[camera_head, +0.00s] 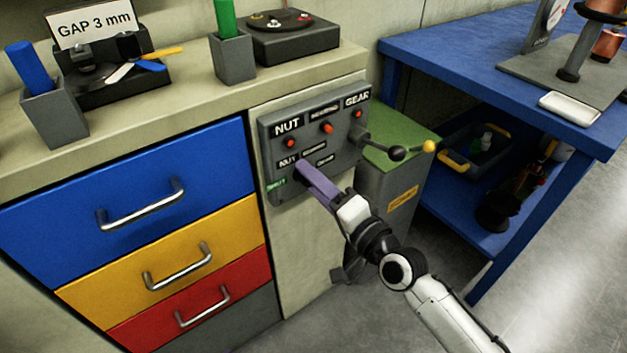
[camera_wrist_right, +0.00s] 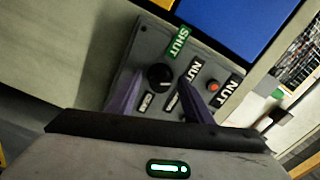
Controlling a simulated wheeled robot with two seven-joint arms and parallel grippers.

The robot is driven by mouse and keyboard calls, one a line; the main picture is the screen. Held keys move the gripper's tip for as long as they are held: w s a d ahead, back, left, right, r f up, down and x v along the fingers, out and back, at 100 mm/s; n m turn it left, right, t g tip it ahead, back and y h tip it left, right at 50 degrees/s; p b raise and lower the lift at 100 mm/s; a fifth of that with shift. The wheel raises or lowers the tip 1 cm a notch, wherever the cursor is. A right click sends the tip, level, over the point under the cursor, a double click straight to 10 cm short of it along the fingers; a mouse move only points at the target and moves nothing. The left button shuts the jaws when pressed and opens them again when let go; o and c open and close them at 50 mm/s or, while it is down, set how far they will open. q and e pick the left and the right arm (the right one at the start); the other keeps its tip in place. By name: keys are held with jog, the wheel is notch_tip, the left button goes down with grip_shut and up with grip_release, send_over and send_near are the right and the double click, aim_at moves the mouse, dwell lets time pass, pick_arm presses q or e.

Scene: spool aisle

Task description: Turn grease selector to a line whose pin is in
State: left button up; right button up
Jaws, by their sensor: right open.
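The grey grease panel (camera_head: 345,147) on the bench front carries NUT, GEAR and a middle label too blurred to read. Red pins sit under the labels: the NUT pin (camera_head: 290,143), the middle pin (camera_head: 327,127) and the GEAR pin (camera_head: 358,113). I cannot tell how deep each sits. The round black selector knob (camera_wrist_right: 160,76) shows in the right wrist view, near a green SHUT label (camera_wrist_right: 177,43); in the head view my gripper hides it. My right gripper (camera_head: 301,167) is open, its purple fingers at the panel's lower part, on either side of the knob in the wrist picture. Contact is unclear.
A lever with a black ball (camera_head: 397,153) projects right of the panel, near a yellow ball (camera_head: 429,146). A green-topped cabinet (camera_head: 408,130) and a blue table (camera_head: 450,55) stand to the right. Coloured drawers with handles (camera_head: 142,206) are left.

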pick_arm(q)
jog(key=shift+a+r+p, duration=0.1)
jog(key=shift+r+p, duration=0.1)
jog(key=shift+p, duration=0.3)
pick_arm(e)
jog(key=v, duration=1)
jog(key=shift+s, duration=0.15)
pick_arm(q)
notch_tip(320, 180, up, 7)
jog(key=p, duration=0.9)
jog(key=shift+a+p, duration=0.25)
jog(key=shift+p, duration=0.1)
pick_arm(e)
jog(key=s+d+f+n+g+h, duration=0.3)
jog(key=s+f, duration=0.3)
jog(key=s, duration=0.4)
jog(key=s+d+f+n+g+h, duration=0.3)
jog(key=s+d+f+n+h, duration=0.2)
jog(key=s, duration=0.5)
notch_tip(320, 180, down, 3)
jog(key=shift+d+r+n, duration=0.15)
jog(key=shift+d+n, duration=0.45)
jog(key=shift+d, duration=0.2)
pick_arm(q)
jog(key=shift+s+f, duration=0.2)
jog(key=shift+s, duration=0.05)
